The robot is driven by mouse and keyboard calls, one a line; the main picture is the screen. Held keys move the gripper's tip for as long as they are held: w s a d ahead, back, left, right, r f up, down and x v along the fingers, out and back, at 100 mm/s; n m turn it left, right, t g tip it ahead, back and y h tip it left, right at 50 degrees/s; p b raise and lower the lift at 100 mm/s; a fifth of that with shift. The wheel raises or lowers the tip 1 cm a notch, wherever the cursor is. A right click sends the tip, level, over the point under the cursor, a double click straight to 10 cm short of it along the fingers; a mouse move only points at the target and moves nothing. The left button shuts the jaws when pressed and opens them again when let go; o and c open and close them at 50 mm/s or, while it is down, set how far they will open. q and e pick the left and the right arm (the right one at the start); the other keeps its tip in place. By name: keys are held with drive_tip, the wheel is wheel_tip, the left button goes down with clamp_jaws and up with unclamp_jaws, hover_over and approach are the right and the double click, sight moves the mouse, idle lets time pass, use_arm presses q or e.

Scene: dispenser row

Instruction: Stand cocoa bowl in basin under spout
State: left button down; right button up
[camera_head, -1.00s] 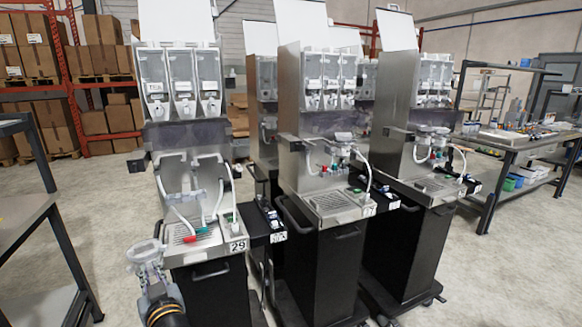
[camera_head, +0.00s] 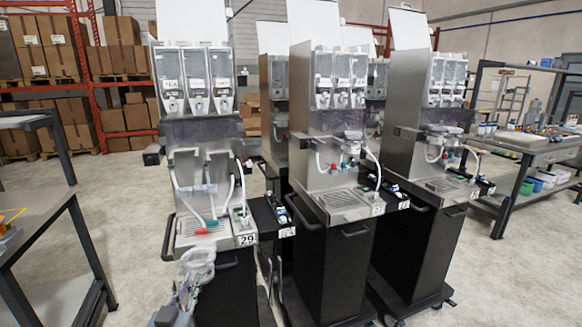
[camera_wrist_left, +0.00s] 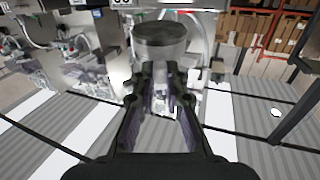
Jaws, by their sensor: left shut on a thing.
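My left gripper (camera_head: 190,285) is low in front of the nearest dispenser (camera_head: 200,125), number 29. It is shut on a pale grey bowl (camera_head: 198,260), which shows just in front of the basin's front edge in the head view. In the left wrist view the bowl (camera_wrist_left: 160,42) looks like a grey cup with a dark top, at the tips of the gripper's fingers (camera_wrist_left: 160,85). The basin (camera_head: 188,238) has a slatted floor. My right gripper is out of view.
More dispensers (camera_head: 335,130) stand close on the right, with a narrow black shelf (camera_head: 270,215) beside number 29. A workbench (camera_head: 45,225) is at the left, another (camera_head: 525,145) at the far right. Boxes on racks (camera_head: 120,120) stand behind. Open floor lies left of the dispenser.

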use_arm(q)
drive_tip(key=s+d+f+p, duration=0.5)
drive_tip(key=s+f, duration=0.1)
drive_tip(key=f, duration=0.3)
drive_tip(key=shift+d, duration=0.15)
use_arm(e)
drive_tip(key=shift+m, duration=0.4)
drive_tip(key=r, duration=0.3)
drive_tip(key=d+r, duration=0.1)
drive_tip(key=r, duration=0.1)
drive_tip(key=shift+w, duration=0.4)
use_arm(q)
drive_tip(key=shift+s+f, duration=0.1)
